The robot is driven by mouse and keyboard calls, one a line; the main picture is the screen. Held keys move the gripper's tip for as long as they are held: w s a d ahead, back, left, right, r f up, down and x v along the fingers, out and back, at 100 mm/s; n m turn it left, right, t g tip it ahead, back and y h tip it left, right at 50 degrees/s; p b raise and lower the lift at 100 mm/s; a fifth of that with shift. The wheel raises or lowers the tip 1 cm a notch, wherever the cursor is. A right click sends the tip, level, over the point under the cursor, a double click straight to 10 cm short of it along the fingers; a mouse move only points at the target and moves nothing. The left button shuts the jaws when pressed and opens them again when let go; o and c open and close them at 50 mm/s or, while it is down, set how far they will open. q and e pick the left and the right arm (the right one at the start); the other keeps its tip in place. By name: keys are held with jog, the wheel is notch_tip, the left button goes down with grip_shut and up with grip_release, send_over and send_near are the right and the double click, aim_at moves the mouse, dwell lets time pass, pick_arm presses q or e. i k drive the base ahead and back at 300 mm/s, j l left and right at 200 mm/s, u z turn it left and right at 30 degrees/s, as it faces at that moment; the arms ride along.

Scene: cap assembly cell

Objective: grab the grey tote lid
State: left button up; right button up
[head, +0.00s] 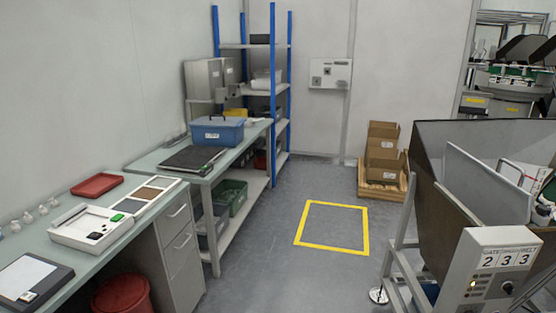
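A flat dark grey panel (193,158) lies on the far workbench (149,160), in front of a blue tote (217,130). It looks like the grey tote lid, but I cannot tell for sure at this distance. The blue tote has a white label and a dark handle shape on top. Neither of my grippers shows in the head view.
The near bench holds a red tray (97,185) and a white device (90,228). A blue-post shelf (272,90) stands behind the far bench. A hopper machine (475,160) stands at right. The floor around the yellow square (332,204) is clear.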

aim_at(213, 120)
jog(key=i, duration=2.45)
jog(key=i+l+u, duration=0.15)
jog(key=i+u, duration=0.15)
jog(key=i, duration=0.3)
jog(key=i+l+u, duration=0.3)
jog(key=i, duration=0.3)
jog(key=i+l+u, duration=0.3)
jog(key=i+l, duration=0.1)
jog(key=i, duration=0.15)
